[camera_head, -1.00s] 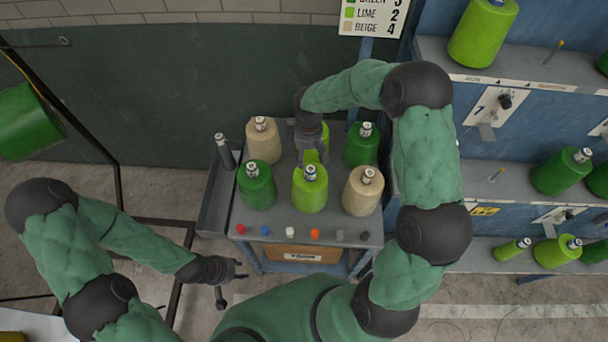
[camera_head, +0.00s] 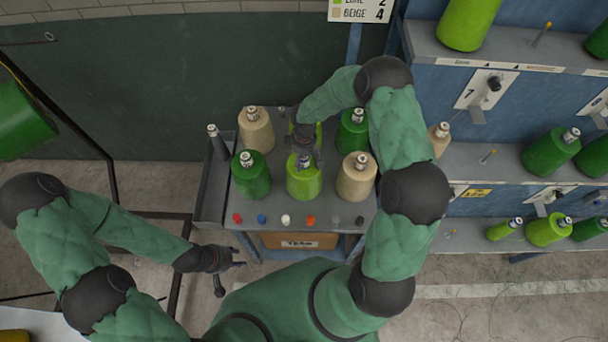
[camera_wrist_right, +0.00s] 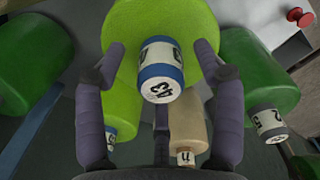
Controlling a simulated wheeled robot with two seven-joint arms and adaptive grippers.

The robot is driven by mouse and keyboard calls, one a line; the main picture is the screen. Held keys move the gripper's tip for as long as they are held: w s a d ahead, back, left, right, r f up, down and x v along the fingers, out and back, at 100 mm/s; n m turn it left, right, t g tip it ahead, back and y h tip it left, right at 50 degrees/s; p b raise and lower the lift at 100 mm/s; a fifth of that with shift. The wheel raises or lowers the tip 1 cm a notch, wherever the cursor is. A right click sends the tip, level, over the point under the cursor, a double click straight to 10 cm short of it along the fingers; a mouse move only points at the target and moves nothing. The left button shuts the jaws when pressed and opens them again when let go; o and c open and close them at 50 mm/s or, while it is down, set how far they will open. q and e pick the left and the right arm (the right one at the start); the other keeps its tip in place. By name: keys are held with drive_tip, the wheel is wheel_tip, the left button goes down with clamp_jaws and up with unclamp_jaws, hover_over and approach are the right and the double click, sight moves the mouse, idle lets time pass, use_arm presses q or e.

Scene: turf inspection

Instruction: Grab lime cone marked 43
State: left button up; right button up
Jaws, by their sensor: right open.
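The lime cone marked 43 (camera_wrist_right: 135,95) shows in the right wrist view, with a blue and white tube tip facing the camera. In the head view, the front-middle lime cone (camera_head: 304,184) stands upright on the grey table. My right gripper (camera_wrist_right: 158,50) is open, with a finger on either side of the tip and upper cone; firm contact cannot be told. In the head view my right gripper (camera_head: 305,152) is over this cone's top and hides most of a second lime cone behind. My left gripper (camera_head: 238,258) looks open and empty, left of the table's front.
Green cones (camera_head: 251,180) and beige cones (camera_head: 356,182) stand close on both sides. Coloured buttons (camera_head: 286,220) line the table's front edge. A shelf rack (camera_head: 480,155) with more cones stands at right. A narrow grey tray (camera_head: 213,190) flanks the table's left.

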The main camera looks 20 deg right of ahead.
drive_tip(key=shift+f, duration=0.15)
clamp_jaws()
drive_tip(key=shift+w, duration=0.1)
drive_tip(key=shift+r, duration=0.25)
